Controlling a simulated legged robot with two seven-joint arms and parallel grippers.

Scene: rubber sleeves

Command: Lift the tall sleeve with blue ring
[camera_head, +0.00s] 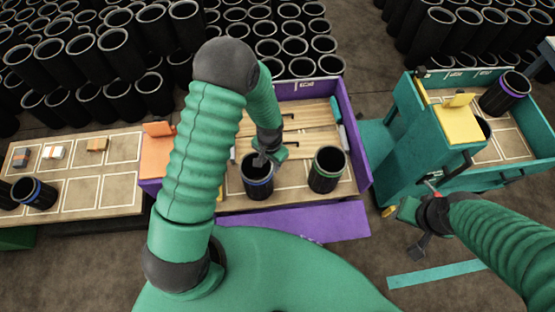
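A black sleeve with a blue ring (258,187) stands upright in the purple-sided tray (345,120) in front of me. My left gripper (262,160) reaches down from above to its open top, with the fingertips at the rim. Whether the fingers are closed on the sleeve wall cannot be told. A second sleeve with a green ring (327,172) stands just to its right. Another blue-ringed sleeve (38,196) stands on the left table, tilted in view. My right gripper (413,228) is at the right, away from the sleeves; its finger opening is unclear.
A wooden table (105,190) with marked squares and small blocks is at left. A green cart (425,130) at right carries a purple-ringed sleeve (503,95) and a yellow part. Stacks of black sleeves (70,65) fill the back. Pale wooden slats (300,125) lie behind the two sleeves.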

